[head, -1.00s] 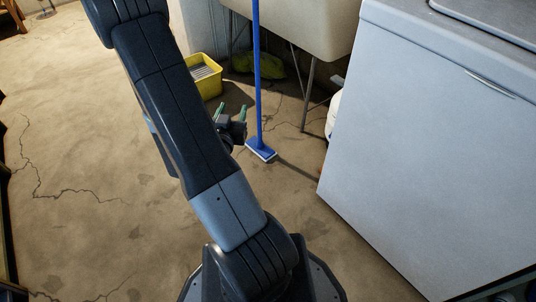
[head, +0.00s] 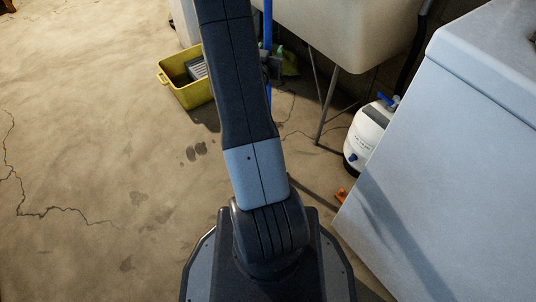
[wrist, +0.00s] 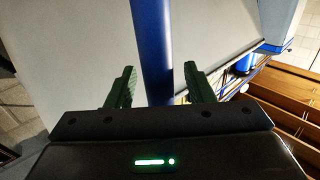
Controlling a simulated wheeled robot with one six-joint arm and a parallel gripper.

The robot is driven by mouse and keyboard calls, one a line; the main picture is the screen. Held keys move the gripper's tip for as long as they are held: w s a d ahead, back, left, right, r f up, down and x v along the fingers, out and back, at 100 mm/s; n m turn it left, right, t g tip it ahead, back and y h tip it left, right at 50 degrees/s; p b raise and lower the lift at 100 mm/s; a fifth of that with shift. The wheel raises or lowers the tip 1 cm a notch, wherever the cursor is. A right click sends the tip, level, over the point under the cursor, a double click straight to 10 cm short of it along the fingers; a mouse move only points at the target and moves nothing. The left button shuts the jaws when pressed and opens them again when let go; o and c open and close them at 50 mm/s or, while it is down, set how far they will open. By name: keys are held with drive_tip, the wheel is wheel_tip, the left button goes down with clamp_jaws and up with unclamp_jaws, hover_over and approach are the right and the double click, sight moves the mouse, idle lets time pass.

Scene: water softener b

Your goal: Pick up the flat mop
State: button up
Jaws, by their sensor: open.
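The flat mop has a blue pole (head: 267,28) that stands upright in front of the sink in the head view. My arm hides its foot and much of its lower pole. In the wrist view the blue pole (wrist: 152,45) runs between the two green fingers of my gripper (wrist: 160,80). The gripper is open, with a gap on each side of the pole, and is not closed on it. How deep the pole sits between the fingers is hard to tell. In the head view my arm mostly hides the gripper.
A yellow bucket (head: 176,92) stands on the floor left of my arm. A pale sink (head: 350,30) on thin metal legs is behind the mop. A white tank (head: 368,135) and a large white appliance (head: 450,150) stand at right. The floor at left is clear.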

drive_tip(key=shift+w, duration=0.15)
clamp_jaws()
